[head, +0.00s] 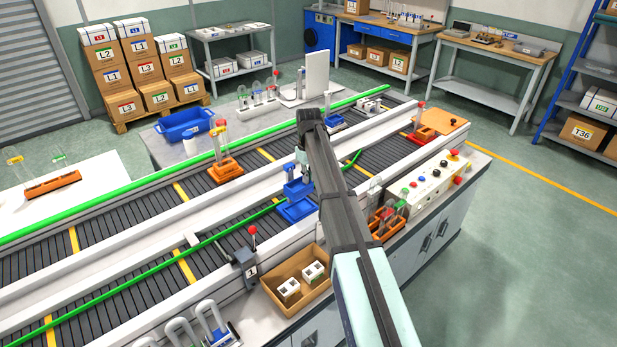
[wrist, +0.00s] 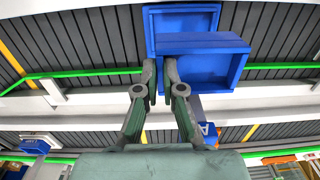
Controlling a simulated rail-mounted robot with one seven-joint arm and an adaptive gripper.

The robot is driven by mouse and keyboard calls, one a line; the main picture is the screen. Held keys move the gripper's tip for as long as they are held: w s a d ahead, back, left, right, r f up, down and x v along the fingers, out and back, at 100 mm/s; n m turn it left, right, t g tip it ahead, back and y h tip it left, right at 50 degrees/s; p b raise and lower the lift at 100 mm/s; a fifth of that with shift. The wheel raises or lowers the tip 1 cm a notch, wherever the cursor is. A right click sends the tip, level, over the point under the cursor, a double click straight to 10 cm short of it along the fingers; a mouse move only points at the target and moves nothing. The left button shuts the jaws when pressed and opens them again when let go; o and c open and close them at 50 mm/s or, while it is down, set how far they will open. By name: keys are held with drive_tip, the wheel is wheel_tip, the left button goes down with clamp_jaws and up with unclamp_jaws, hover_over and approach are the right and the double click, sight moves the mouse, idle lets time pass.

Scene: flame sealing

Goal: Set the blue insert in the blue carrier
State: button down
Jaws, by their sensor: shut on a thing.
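The blue insert (head: 298,189), a small open box, hangs below my gripper (head: 302,163) in the head view. My gripper (wrist: 160,88) is shut on the insert's wall in the wrist view, where the insert (wrist: 208,68) fills the upper middle. The blue carrier (head: 297,211) is just below the insert, at the near side of the conveyor. In the wrist view the carrier (wrist: 184,18) shows partly behind the insert, offset from it. The insert seems apart from the carrier and above it; the exact gap cannot be told. My arm hides part of the area to the right.
An orange rack with tubes (head: 226,170) stands on the conveyor to the left. A cardboard box with white blocks (head: 297,281) and a lever box (head: 246,266) are at the near edge. A control panel (head: 432,184) and another orange rack (head: 384,226) are to the right.

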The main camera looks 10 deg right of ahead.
drive_tip(key=shift+f+b, duration=0.35)
drive_tip(key=shift+f, duration=0.2)
drive_tip(key=shift+d+f+b, duration=0.15)
drive_tip(key=shift+f+b, duration=1.05)
drive_tip(key=shift+f, duration=1.25)
drive_tip(key=shift+f, duration=0.9)
drive_tip(key=c, duration=1.2)
unclamp_jaws()
drive_tip(key=shift+r+p, duration=2.45)
drive_tip(key=shift+r, duration=2.6)
